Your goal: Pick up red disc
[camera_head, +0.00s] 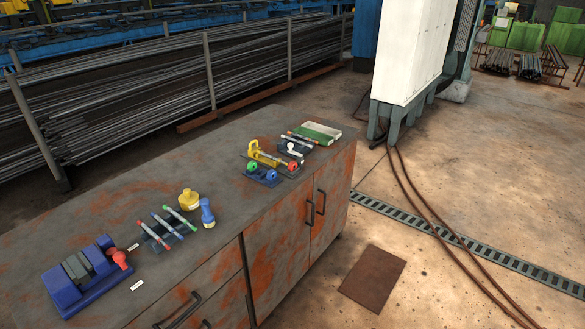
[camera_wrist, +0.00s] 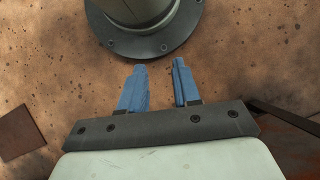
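A small red round piece (camera_head: 292,166) sits on the bench near a yellow clamp-like tool (camera_head: 262,154); it is too small to tell if it is a disc. A red knob-like piece (camera_head: 119,258) is at the right side of a blue fixture (camera_head: 75,279) at the bench's near left. A green disc (camera_head: 252,166) and a blue disc (camera_head: 270,174) sit on a dark stand. My gripper (camera_wrist: 158,69) shows only in the wrist view, with its two blue fingers apart and nothing between them, over the floor. No red piece shows in that view.
The rusty grey bench (camera_head: 130,205) also holds several pens (camera_head: 167,228), a yellow pot (camera_head: 188,201), a blue bottle-like piece (camera_head: 207,213) and a green-and-white box (camera_head: 317,132). A brown plate (camera_head: 373,278) lies on the floor.

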